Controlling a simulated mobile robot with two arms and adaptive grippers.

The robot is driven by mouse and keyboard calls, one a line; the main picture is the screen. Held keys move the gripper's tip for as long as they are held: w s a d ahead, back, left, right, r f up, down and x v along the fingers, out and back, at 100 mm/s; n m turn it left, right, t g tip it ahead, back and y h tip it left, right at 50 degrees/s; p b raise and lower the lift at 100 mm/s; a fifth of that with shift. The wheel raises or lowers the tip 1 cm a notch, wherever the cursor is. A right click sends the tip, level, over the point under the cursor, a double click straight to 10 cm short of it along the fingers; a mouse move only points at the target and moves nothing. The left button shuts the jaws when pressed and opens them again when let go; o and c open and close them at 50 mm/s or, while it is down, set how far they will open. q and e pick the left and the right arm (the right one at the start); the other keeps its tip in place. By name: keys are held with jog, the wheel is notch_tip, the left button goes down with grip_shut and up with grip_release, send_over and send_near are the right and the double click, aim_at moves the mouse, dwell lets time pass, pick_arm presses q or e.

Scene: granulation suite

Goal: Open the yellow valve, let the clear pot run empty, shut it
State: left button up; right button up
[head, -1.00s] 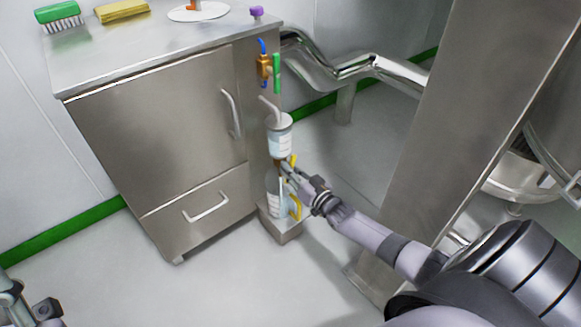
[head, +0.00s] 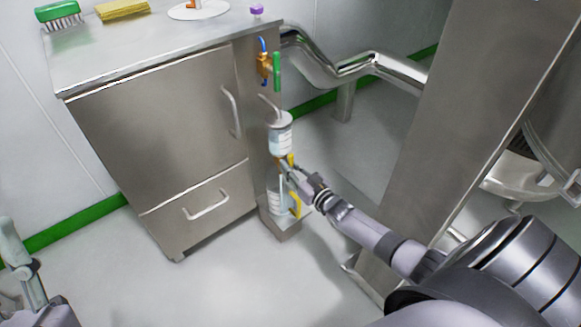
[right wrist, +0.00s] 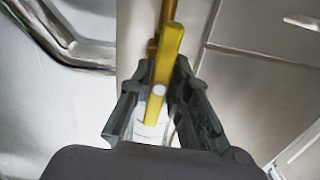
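The clear pot (head: 280,142) has a grey lid and a pale label and is mounted upright on the cabinet's side. The yellow valve (head: 290,160) is just below it, largely hidden by my right gripper (head: 284,170). In the right wrist view, the yellow valve's lever (right wrist: 164,70) runs between the two fingers of my right gripper (right wrist: 163,68), with narrow gaps beside it; contact is unclear. A clear vessel (head: 277,203) with a yellow part stands below on a small ledge. The pot's liquid level is hard to read. My left gripper (head: 12,240) is at the left edge, its fingers unclear.
A steel cabinet (head: 160,140) carries a green brush (head: 58,12), a yellow sponge (head: 122,10) and a white disc (head: 197,10). A green-handled valve (head: 277,70) is above the pot. A steel column (head: 450,110) stands right of it. The front floor is clear.

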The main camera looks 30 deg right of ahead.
jog(key=o, duration=0.4)
jog(key=shift+s, duration=0.1)
jog(key=s, duration=1.1)
jog(key=shift+s+d, duration=0.4)
jog(key=shift+d, duration=0.05)
